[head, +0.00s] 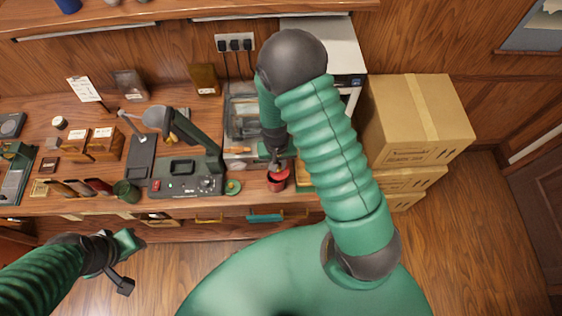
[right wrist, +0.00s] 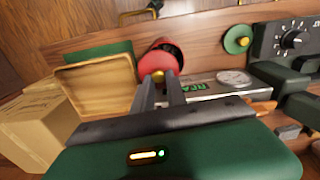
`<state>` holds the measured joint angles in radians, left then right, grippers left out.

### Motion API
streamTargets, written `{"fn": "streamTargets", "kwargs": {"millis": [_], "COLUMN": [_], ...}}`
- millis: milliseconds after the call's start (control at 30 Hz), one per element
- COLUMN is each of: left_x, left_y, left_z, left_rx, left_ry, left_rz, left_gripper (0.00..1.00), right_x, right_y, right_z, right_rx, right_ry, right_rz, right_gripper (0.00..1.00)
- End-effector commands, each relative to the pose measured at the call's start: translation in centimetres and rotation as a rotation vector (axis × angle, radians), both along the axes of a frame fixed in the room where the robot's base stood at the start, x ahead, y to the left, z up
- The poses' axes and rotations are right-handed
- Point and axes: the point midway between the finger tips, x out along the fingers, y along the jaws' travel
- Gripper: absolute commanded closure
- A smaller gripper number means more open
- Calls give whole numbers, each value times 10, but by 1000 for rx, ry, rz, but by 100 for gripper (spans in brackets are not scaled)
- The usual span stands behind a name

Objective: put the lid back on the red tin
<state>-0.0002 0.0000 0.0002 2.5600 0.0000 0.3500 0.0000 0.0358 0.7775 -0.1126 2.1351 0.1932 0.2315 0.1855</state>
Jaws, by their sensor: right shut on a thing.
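The red tin (head: 278,184) stands near the front edge of the workbench in the head view. My right gripper (head: 275,165) points down right over it. In the right wrist view its fingers (right wrist: 160,86) are shut on the small gold knob of a red lid (right wrist: 157,63). The lid is over the tin's mouth, with more of the red tin (right wrist: 163,44) showing behind it. I cannot tell whether the lid is seated or slightly above the rim. My left gripper (head: 122,262) hangs empty in front of the bench at lower left; its jaw opening is unclear.
A green lid with a gold knob (head: 233,187) lies left of the tin; it also shows in the right wrist view (right wrist: 237,40). Cardboard boxes (head: 418,118) stand to the right.

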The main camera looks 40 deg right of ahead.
Motion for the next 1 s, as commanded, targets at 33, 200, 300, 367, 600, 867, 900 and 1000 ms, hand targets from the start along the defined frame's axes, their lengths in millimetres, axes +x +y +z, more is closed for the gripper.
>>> {"fn": "streamTargets", "kwargs": {"millis": [33,200,300,367,600,867,900,1000], "left_x": [0,0,0,0,0,0,0,0], "left_y": [0,0,0,0,0,0,0,0], "left_z": [1,2,3,3,5,7,8,8], "left_rx": [0,0,0,0,0,0,0,0], "left_ry": [0,0,0,0,0,0,0,0], "left_rz": [1,1,1,1,0,0,0,1], "left_gripper": [64,64,64,64,64,64,64,64], "right_x": [0,0,0,0,0,0,0,0], "right_y": [1,2,4,5,12,20,20,22], "right_z": [1,1,1,1,2,4,4,4], "right_rx": [0,4,4,5,4,1,1,2], "right_ry": [0,0,1,1,0,0,0,0], "right_rz": [0,0,0,0,0,0,0,0], "right_gripper": [100,100,100,100,100,100,100,100]}}
